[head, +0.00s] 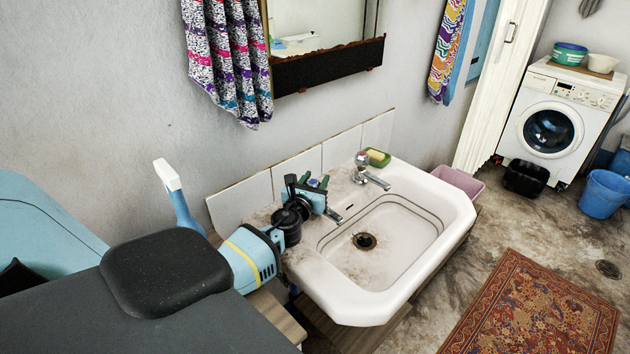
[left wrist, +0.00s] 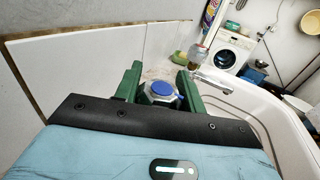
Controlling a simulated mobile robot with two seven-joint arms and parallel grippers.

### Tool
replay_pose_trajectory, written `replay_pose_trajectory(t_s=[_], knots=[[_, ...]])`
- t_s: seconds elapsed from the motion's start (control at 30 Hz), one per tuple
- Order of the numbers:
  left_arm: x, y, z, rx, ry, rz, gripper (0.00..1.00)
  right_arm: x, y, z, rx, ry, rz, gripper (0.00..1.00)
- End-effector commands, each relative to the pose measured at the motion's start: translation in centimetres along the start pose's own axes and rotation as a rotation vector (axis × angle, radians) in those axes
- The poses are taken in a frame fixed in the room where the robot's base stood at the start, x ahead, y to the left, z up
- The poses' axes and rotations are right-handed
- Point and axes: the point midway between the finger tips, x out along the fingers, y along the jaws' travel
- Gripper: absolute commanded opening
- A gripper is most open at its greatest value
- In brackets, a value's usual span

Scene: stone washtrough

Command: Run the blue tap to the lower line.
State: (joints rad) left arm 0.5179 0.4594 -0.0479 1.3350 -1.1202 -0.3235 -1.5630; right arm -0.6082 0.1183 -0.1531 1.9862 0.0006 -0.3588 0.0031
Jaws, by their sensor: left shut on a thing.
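The white washbasin (head: 455,196) is set against the tiled wall, with dark lines running round its inner wall. A dark drain hole (head: 365,241) shows in its floor, and I see no standing water. The blue tap stands at the basin's back left; its spout (head: 333,214) shows in the head view, and its blue-capped knob (left wrist: 161,91) shows in the left wrist view. My left gripper (head: 316,183) is shut on that knob, a green finger on each side. Whether water runs from the spout is too small to tell. My right gripper is out of view.
A second tap (head: 362,170) stands on the basin's back rim, beside a green dish with yellow soap (head: 377,157). A mirror (head: 318,30) and a patterned towel (head: 229,60) hang above. A patterned rug (head: 540,312) lies on the floor at right.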

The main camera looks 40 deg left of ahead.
Motion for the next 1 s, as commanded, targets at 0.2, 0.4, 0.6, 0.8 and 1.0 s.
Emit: replay_pose_trajectory(t_s=[0.2, 0.4, 0.6, 0.8, 1.0], knots=[[0.0, 0.11, 0.12, -0.003, 0.0, 0.145, 0.17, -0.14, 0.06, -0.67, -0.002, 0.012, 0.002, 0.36], [-0.07, 0.33, -0.06, -0.002, 0.002, 0.286, 0.17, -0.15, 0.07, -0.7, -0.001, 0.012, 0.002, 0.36], [-0.16, 0.59, -0.17, 0.0, 0.003, 0.398, 0.17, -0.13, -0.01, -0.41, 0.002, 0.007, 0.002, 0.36], [-0.23, 0.75, -0.16, 0.001, 0.002, 0.463, 0.17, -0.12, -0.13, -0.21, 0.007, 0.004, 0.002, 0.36], [-0.25, 0.81, -0.13, 0.001, 0.002, 0.485, 0.17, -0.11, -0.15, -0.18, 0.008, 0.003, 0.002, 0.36]])
